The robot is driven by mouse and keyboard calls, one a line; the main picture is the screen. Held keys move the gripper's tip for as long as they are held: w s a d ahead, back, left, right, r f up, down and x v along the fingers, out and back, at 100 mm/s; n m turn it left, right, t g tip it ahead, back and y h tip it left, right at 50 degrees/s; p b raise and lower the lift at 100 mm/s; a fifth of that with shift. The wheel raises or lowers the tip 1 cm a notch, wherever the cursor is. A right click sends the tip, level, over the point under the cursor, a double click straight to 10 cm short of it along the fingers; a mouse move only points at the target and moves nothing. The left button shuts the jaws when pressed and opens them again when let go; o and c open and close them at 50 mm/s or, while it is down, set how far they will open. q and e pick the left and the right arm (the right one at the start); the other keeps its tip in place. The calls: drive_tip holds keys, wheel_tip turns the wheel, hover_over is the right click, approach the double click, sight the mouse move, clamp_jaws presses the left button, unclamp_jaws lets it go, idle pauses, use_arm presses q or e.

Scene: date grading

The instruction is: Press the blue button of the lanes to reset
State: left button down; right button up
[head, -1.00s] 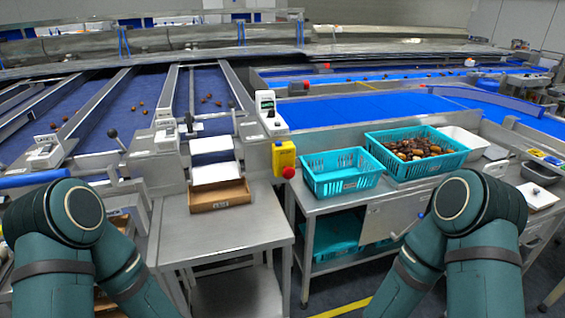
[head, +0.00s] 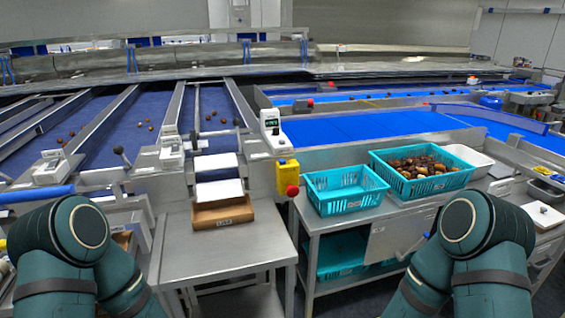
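The lanes (head: 100,125) are blue channels at the left with metal dividers, with several dates lying on them. Small white-topped control boxes stand at the lanes' near ends, one at the left (head: 50,168) and one near the middle (head: 171,152). A taller white control unit with a display (head: 271,128) stands right of them. A blue button cannot be made out at this size. Both of my arms show only at the elbows, at the lower left and lower right. Neither gripper is in view.
A cardboard tray (head: 222,212) sits on that table. An empty teal crate (head: 345,190) and a teal crate of dates (head: 440,182) stand to the right. A blue belt (head: 370,128) runs behind.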

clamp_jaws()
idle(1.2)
